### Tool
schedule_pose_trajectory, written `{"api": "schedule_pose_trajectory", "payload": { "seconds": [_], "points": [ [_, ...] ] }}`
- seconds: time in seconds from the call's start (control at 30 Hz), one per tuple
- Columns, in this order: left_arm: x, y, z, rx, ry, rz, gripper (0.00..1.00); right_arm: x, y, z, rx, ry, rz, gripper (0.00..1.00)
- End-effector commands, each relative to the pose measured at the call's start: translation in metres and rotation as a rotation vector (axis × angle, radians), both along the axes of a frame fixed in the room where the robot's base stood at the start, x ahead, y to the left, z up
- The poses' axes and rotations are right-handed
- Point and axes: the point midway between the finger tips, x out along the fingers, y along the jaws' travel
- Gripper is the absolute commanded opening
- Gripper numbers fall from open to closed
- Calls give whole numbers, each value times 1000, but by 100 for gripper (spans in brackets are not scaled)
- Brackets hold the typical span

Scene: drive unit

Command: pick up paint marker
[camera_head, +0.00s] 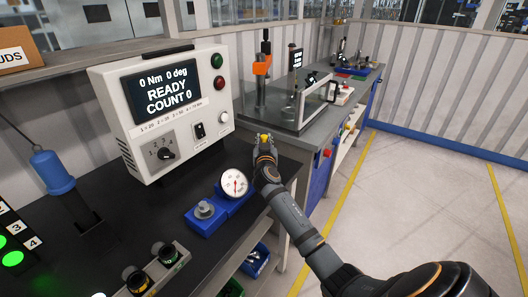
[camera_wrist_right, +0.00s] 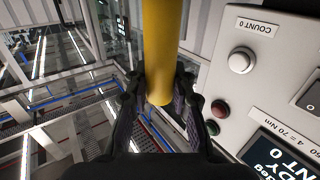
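The paint marker shows as a yellow cylinder (camera_wrist_right: 162,50) in the right wrist view. My right gripper (camera_wrist_right: 160,95) has its dark fingers on both sides of it and is shut on it. In the head view a small yellow end of the marker (camera_head: 264,138) shows at the tip of my right gripper (camera_head: 265,150). The gripper is raised above the right end of the dark bench, to the right of the control box. Most of the marker is hidden in the head view. My left gripper is not in view.
The white control box (camera_head: 165,110) reads READY, COUNT 0. A round dial gauge (camera_head: 235,183) and a blue fixture (camera_head: 206,216) stand on the bench near my right gripper. A blue tool (camera_head: 52,172) is at the left. Open floor (camera_head: 420,210) lies to the right.

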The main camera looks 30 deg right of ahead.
Motion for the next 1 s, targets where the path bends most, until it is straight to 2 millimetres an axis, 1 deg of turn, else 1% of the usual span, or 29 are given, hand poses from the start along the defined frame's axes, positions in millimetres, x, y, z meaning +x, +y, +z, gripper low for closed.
{"api": "schedule_pose_trajectory", "payload": {
  "seconds": [0.03, 0.1, 0.4, 0.53, 0.63, 0.87, 0.93, 1.0],
  "points": [
    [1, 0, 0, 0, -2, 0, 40, 0, 0, 0, 0, 0, 0, 9],
    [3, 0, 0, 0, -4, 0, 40, 0, 0, 0, 1, 1, 0, 0],
    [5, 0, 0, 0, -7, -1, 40, 0, 0, 3, 0, -1, 0, 0],
    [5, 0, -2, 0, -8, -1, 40, 0, 0, 15, 0, -4, 1, 0],
    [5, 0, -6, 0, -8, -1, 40, 0, 0, 31, -1, -5, 1, 0],
    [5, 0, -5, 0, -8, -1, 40, -35, 15, 76, -2, -5, 3, 0],
    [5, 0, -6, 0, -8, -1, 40, -48, 20, 93, -1, -6, 2, 0],
    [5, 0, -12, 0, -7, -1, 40, -68, 29, 98, -2, -3, 3, 0]
  ]
}}
